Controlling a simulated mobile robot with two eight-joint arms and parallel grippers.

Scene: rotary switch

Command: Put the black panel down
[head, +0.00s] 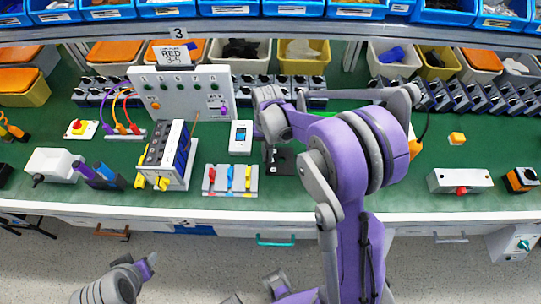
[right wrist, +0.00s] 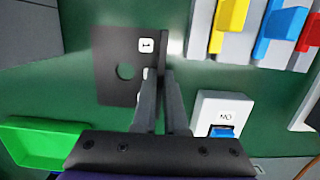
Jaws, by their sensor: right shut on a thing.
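The black panel (right wrist: 108,75) is a flat dark plate with a round hole and a small white label in the right wrist view. In the head view part of it (head: 284,162) shows on or just above the green bench, left of my purple right arm. My right gripper (right wrist: 163,80) is shut on the panel's edge; in the head view its fingers (head: 271,158) point down at the panel and are partly hard to make out. I cannot tell whether the panel's underside touches the bench. My left gripper is not clearly visible; only grey and purple arm parts show at the bottom.
A lever block (head: 230,181) with red, blue and yellow handles stands left of the panel. A white switch box (head: 241,138) is close by, behind it. A green tray (right wrist: 45,145) lies beyond the panel.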

